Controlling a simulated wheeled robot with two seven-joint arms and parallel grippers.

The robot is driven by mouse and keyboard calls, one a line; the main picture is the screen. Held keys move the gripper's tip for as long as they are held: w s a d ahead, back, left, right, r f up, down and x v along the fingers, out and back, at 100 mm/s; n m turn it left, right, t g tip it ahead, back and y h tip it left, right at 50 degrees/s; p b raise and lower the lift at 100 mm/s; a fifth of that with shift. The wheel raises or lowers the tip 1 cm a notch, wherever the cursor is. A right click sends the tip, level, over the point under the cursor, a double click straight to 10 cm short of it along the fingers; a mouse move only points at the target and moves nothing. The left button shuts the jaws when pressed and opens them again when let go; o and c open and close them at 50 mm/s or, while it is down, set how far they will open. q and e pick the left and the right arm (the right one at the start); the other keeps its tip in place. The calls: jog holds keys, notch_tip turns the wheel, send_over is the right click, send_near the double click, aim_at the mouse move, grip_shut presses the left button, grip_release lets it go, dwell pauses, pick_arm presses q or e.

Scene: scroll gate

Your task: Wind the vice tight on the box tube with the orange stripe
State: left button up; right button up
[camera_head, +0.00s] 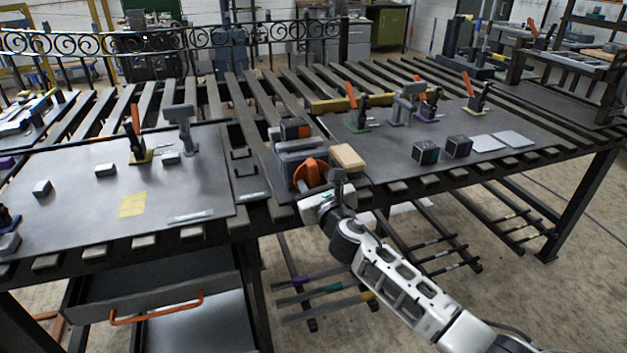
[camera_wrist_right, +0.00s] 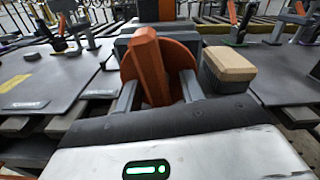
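The grey vice (camera_head: 300,153) stands at the front edge of the table. A dark box tube with an orange stripe (camera_head: 295,128) shows at the top of the vice; its contact with the jaws is too small to tell. The vice's orange handle (camera_head: 311,172) faces me and also shows in the right wrist view (camera_wrist_right: 150,62), a bar in front of a round orange disc. My right gripper (camera_wrist_right: 160,85) is at the handle, its fingers apart on either side of the bar, with a visible gap at the right. My left gripper is not in view.
A tan-topped block (camera_head: 347,157) sits close right of the vice. Two dark cubes (camera_head: 425,152) and several upright clamps with orange levers stand further right. A yellow patch (camera_head: 132,205) marks the left plate. An open drawer (camera_head: 170,273) juts out below left.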

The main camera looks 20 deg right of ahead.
grip_shut()
jog(key=shift+m, duration=0.4)
